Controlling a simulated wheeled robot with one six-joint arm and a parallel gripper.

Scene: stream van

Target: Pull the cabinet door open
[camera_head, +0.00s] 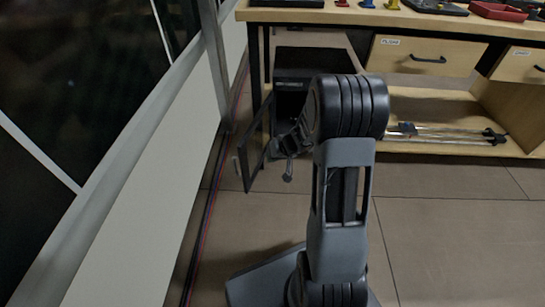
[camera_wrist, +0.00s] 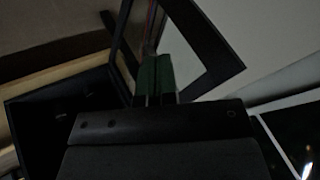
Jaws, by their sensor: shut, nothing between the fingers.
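The cabinet (camera_head: 290,84) is a dark box under the left end of the workbench. Its door (camera_head: 255,158), a black frame around a see-through pane, stands swung out from the left side, clearly open. The door frame also shows in the wrist view (camera_wrist: 208,45), slanting across the top. My gripper (camera_head: 286,160) is in front of the cabinet, just right of the door in the picture. In the wrist view its greenish fingers (camera_wrist: 155,78) are together and empty, close to the frame; whether they touch it I cannot tell. My arm hides part of the cabinet.
The workbench (camera_head: 300,16) holds tools and a red tray (camera_head: 497,11). Drawers (camera_head: 424,56) and a low shelf with metal rods (camera_head: 445,134) are to the right. A pale wall panel (camera_head: 150,190) and floor cables (camera_head: 205,225) run along the left. Floor at right is clear.

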